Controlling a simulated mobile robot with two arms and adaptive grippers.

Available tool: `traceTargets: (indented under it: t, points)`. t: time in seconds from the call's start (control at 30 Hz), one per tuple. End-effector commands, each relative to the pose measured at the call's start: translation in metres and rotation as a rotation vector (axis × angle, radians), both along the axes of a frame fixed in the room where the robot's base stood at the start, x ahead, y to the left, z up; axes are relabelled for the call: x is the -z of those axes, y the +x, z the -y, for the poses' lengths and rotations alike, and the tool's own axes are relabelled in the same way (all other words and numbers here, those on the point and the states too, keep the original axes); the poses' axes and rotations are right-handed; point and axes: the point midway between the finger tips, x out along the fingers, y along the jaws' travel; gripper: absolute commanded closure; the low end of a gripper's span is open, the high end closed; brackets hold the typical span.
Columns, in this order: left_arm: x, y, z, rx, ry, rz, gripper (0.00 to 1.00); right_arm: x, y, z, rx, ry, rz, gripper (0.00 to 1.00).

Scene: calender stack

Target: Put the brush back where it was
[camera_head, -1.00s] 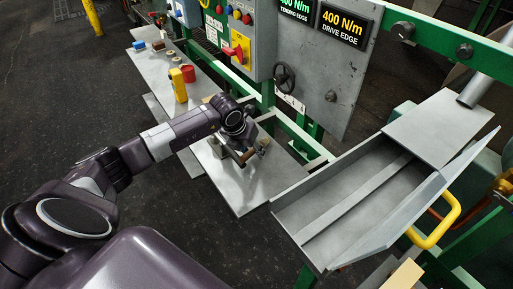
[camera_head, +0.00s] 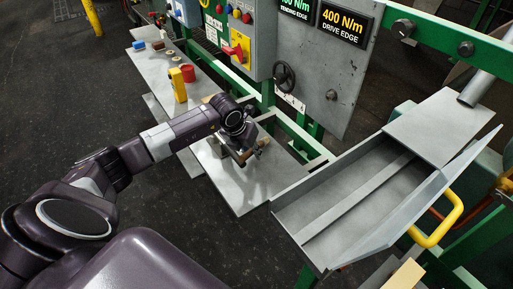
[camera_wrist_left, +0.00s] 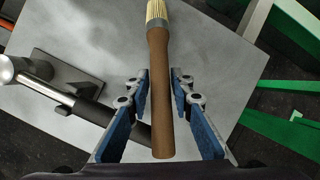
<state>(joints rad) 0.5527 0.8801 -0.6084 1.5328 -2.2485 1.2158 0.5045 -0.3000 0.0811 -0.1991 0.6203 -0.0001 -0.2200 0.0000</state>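The brush (camera_wrist_left: 160,95) has a brown wooden handle, a metal collar and pale bristles, which point to the top of the left wrist view. My left gripper (camera_wrist_left: 160,78) has a blue-padded finger on each side of the handle, and both tips appear to press on it. In the head view, my left gripper (camera_head: 248,152) is low over the near grey metal plate (camera_head: 243,197), with the brush partly hidden by the wrist. Whether the brush touches the plate cannot be told. My right gripper is not in view.
A dark rod-like tool with a silver end (camera_wrist_left: 85,103) lies left of the brush. A grey sloped tray (camera_head: 360,205) stands to the right. A yellow block (camera_head: 178,85) and a red piece (camera_head: 188,73) sit on the far plate. Green frame bars run behind.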

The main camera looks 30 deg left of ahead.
Motion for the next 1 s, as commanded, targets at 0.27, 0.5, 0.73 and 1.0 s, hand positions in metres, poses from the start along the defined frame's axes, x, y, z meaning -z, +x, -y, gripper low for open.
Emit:
traceTargets:
  t: [0.27,0.5,0.73,1.0]
  points:
    - [0.0,0.0,0.0,0.0,0.0,0.001,1.0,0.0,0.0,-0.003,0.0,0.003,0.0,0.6]
    - [-0.001,0.0,0.0,0.0,0.0,0.001,1.0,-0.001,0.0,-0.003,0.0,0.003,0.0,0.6]
    - [-0.012,0.002,0.0,0.001,0.0,0.005,1.0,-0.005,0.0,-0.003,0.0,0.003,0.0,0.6]
    - [-0.078,0.003,-0.001,0.0,0.002,0.011,1.0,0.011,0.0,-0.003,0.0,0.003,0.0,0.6]
